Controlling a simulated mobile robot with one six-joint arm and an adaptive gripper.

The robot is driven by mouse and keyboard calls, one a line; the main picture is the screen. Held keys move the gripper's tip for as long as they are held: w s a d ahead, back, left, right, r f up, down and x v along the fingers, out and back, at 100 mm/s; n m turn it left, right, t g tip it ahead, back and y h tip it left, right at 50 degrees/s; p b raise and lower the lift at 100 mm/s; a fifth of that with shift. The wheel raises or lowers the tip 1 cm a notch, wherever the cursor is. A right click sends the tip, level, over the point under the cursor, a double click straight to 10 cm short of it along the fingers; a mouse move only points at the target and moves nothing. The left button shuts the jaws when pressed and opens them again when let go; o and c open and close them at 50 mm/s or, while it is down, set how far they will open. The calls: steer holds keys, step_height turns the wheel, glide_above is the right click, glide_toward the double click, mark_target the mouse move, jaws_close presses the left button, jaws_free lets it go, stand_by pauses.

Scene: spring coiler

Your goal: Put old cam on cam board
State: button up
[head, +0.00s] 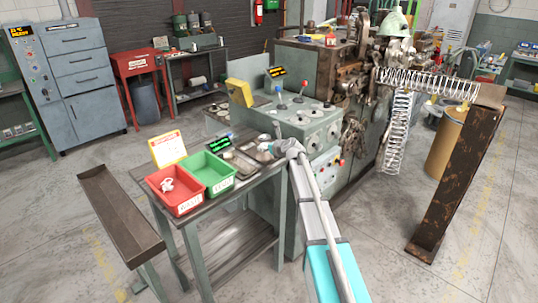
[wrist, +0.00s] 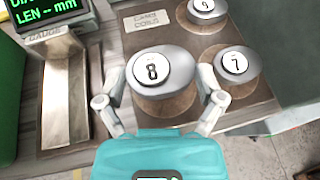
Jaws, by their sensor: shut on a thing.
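My gripper (wrist: 160,108) is shut on a grey rounded cam with a white disc marked 8 (wrist: 152,70); its two fingers touch the cam's left and right sides. The cam is over a brown round spot on the cam board (wrist: 113,50), a grey-brown plate labelled CAMS COILS. I cannot tell whether it rests on the board or hangs just above it. Cams marked 7 (wrist: 234,63) and 9 (wrist: 205,8) sit on their own brown spots. In the head view my gripper (head: 276,150) is at the right end of the bench, too small for detail.
A red bin (head: 176,207) holding a pale part and a green bin (head: 211,186) stand on the bench. A gauge with a green-text display (wrist: 45,10) and a metal trough is left of the board. The coiler (head: 310,120) stands behind the bench.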

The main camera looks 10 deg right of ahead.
mark_target(268, 158)
steer(key=shift+w+f+b, duration=0.4)
steer(key=shift+f+b, duration=0.1)
steer(key=shift+f, duration=0.1)
steer(key=shift+f+b, duration=1.4)
steer(key=shift+f, duration=0.1)
steer(key=o, duration=1)
steer(key=shift+s+r, duration=0.2)
steer(key=shift+r, duration=0.05)
steer(key=p+v, duration=0.4)
steer(key=v, duration=0.7)
steer(key=shift+s+d+r+p, duration=0.2)
steer(key=shift+s+p, duration=0.05)
steer(key=shift+p, duration=0.1)
